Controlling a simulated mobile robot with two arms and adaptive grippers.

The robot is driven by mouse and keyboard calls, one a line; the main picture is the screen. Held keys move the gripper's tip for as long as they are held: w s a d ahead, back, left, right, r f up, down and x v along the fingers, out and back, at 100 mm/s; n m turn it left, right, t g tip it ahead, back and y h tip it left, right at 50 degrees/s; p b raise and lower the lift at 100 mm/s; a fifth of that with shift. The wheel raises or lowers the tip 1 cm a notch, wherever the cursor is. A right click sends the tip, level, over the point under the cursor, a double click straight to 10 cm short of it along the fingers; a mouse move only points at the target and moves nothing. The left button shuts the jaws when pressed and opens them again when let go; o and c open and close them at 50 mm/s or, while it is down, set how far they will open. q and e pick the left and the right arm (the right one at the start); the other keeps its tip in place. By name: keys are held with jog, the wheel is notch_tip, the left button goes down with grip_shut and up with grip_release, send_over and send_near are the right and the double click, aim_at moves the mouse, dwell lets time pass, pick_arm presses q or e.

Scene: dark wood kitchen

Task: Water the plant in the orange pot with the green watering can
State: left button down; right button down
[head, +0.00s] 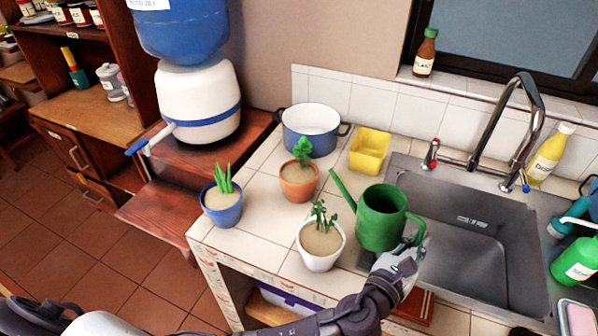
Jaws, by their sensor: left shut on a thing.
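The green watering can (381,219) is at the left edge of the sink, with its spout pointing up and left toward the pots. My left gripper (408,248) is shut on the can's handle at its lower right. Whether the can's bottom touches the counter is hidden. The orange pot (298,188) with a leafy green plant (303,152) stands on the tiled counter, left of the spout tip and apart from it. My right gripper is not in view.
A blue pot (222,210) stands at the counter's left edge, and a white pot (320,252) stands just left of the can. A blue cooking pot (311,138) and a yellow container (369,150) stand behind. The sink (470,250) and faucet (533,110) are to the right.

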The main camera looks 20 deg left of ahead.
aim_at(423, 236)
pick_arm(q)
jog(key=shift+s+d+r+m+p, duration=0.1)
jog(key=shift+d+r+m+p, duration=0.1)
jog(key=shift+r+m+p, duration=0.3)
notch_tip(423, 236, up, 3)
jog(key=p, duration=0.4)
jog(key=shift+r, duration=0.15)
